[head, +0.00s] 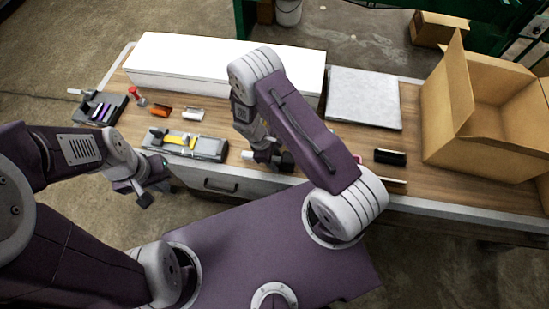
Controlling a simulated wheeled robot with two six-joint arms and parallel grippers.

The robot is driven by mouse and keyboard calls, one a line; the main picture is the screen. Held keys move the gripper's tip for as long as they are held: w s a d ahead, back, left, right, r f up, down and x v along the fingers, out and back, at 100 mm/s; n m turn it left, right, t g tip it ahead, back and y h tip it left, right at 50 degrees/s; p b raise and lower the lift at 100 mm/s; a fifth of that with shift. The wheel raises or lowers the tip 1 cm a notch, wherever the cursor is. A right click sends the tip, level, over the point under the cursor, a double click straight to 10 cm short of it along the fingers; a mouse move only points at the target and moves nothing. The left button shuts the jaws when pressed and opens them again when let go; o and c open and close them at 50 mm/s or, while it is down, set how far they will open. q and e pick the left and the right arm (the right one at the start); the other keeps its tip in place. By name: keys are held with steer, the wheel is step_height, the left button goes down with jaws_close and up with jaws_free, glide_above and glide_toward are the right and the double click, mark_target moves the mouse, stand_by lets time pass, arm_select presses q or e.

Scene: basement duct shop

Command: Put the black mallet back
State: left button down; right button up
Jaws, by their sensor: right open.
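A dark block with a pale rod end (247,155) beside it lies at my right gripper, near the front edge of the workbench. It may be the black mallet, but the gripper hides most of it. My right gripper (266,160) is open, low over the bench and pointing down; I cannot tell whether it touches anything. My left gripper (153,183) looks open and empty, in front of the bench edge and away from the objects. A grey tray (212,150) holding a yellow tool (180,139) lies left of my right gripper.
A black holder (116,109) with purple items stands at the bench's left end. Red, orange and white small items lie near it. A long white box (160,60), a grey slab (365,98), a black block (390,157) and an open carton (447,140) also occupy the bench.

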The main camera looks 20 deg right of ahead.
steer(key=shift+r, duration=0.3)
steer(key=b+v, duration=0.1)
steer(key=v, duration=1)
steer(key=shift+a+b, duration=0.15)
steer(key=shift+b, duration=0.2)
steer(key=s+d+r+m+t+y+b, duration=0.3)
steer(key=s+d+r+m, duration=0.2)
steer(key=m, duration=0.7)
steer(key=s+r, duration=0.2)
steer(key=s, duration=0.1)
steer(key=shift+s+r+y, duration=0.3)
steer(key=shift+s+r, duration=0.05)
steer(key=shift+r, duration=0.05)
steer(key=shift+d, duration=0.15)
